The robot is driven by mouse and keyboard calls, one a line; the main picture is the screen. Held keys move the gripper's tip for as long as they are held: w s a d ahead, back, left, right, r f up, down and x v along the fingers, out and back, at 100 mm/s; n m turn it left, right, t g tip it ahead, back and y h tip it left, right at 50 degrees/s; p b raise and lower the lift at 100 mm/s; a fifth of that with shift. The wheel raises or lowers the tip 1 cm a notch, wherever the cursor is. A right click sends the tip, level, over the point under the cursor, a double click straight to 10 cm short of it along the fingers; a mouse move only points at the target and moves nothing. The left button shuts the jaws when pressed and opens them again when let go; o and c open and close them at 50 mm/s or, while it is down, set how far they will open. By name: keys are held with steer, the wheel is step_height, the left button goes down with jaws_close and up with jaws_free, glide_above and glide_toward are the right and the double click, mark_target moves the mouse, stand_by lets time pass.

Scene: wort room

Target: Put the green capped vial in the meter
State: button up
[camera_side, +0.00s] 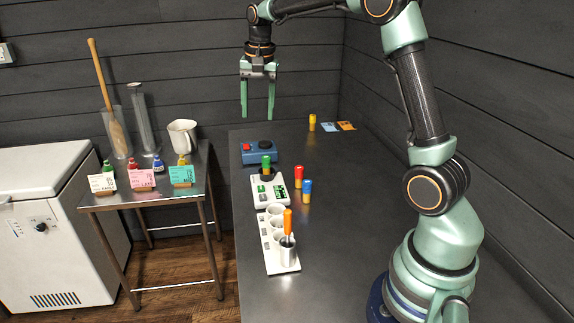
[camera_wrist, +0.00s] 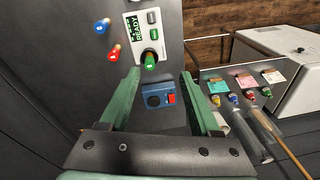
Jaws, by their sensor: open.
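The green capped vial (camera_side: 266,163) stands upright at the far end of the white meter (camera_side: 281,193), and looks seated in it. In the wrist view the vial (camera_wrist: 149,59) is at the near end of the meter (camera_wrist: 152,20), whose green display reads READY. My gripper (camera_side: 257,115) is open and empty, pointing down above the back of the table, higher than the vial and apart from it. In the wrist view its two green fingers (camera_wrist: 160,76) are spread wide with nothing between them.
A blue box with a red button (camera_side: 259,151) sits behind the meter. Red (camera_side: 298,177) and blue (camera_side: 307,191) capped vials stand right of it; a yellow one (camera_side: 312,122) is farther back. A white rack with cups (camera_side: 283,262) stands in front. The table's right side is clear.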

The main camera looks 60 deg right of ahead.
steer(key=s+a+r+n+t, duration=0.2)
steer(key=s+a+r+n, duration=0.25)
steer(key=s+a, duration=0.35)
steer(key=s+a+f+n+t, duration=0.1)
steer(key=s+a+f+n, duration=0.1)
steer(key=s, duration=0.3)
steer(key=s+a+f+n+t, duration=0.1)
steer(key=s+a+f+n, duration=0.1)
steer(key=s+a+n, duration=0.2)
steer(key=shift+s+f+n, duration=0.15)
steer(key=shift+s+n, duration=0.4)
steer(key=shift+n, duration=0.1)
